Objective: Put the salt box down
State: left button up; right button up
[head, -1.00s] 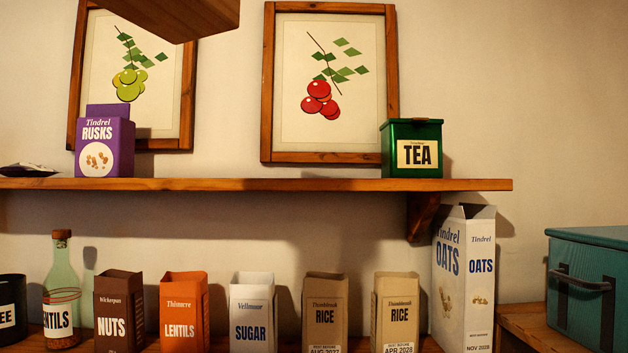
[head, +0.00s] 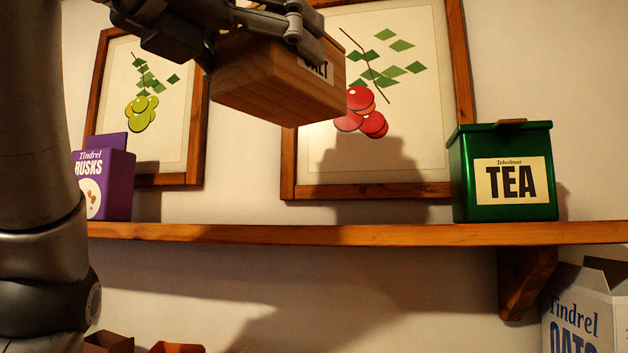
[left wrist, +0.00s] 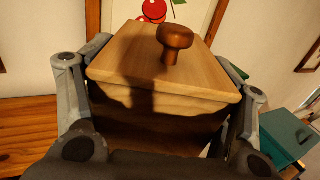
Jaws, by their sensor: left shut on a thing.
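The salt box (head: 270,85) is a wooden box with a label partly hidden by my gripper. My left gripper (head: 255,35) is shut on it and holds it in the air, above the upper shelf (head: 330,235) and in front of the framed pictures. In the left wrist view the box's wooden lid with a round knob (left wrist: 175,42) faces the camera, and the fingers of my left gripper (left wrist: 160,95) sit on both sides of the box. My right gripper is not in view.
On the upper shelf a purple rusks box (head: 108,180) stands left and a green tea tin (head: 503,175) right, with clear shelf between them. An oats box (head: 580,310) stands below at right.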

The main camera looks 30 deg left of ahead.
pick_arm(q)
jog(key=w, duration=0.2)
jog(key=w+f+p, duration=0.1)
jog(key=w, duration=0.1)
jog(key=w+a+f, duration=0.1)
jog(key=w, duration=0.1)
jog(key=shift+f, duration=0.1)
jog(key=w+f, duration=0.1)
jog(key=f, duration=0.1)
jog(key=w+f+p, duration=0.1)
jog(key=w+f, duration=0.2)
jog(key=f, duration=0.1)
jog(key=shift+w+a+p, duration=0.2)
jog(key=shift+w+p, duration=0.15)
jog(key=shift+w+f, duration=0.15)
jog(key=shift+f, duration=0.15)
jog(key=shift+d+f+p, duration=0.1)
jog(key=shift+f+p, duration=0.5)
jog(key=shift+f, duration=0.65)
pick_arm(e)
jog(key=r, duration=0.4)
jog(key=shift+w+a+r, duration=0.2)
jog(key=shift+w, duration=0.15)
pick_arm(q)
jog(key=shift+f, duration=0.1)
